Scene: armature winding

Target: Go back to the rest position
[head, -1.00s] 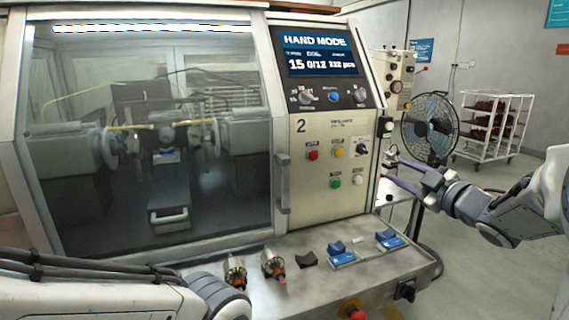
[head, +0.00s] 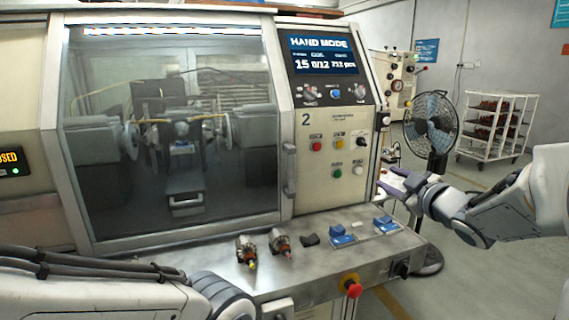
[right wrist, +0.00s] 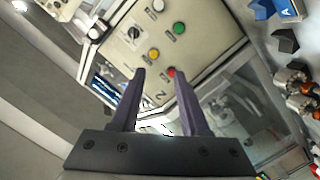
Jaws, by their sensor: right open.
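My right gripper (head: 390,180) is at the right of the head view, beside the machine's right edge. In the right wrist view its two dark fingers (right wrist: 160,78) are spread with nothing between them. They point toward the machine's control panel (right wrist: 150,40), with its coloured buttons. My left arm comes in at the lower left of the head view, but its gripper is out of the picture. The winding machine (head: 185,232) stands in front with its glass door shut. Two armatures (head: 246,252) (head: 281,243) lie on its front ledge.
A fan (head: 431,124) and a white rack (head: 495,125) stand behind on the right. Open floor (head: 480,290) lies at the lower right.

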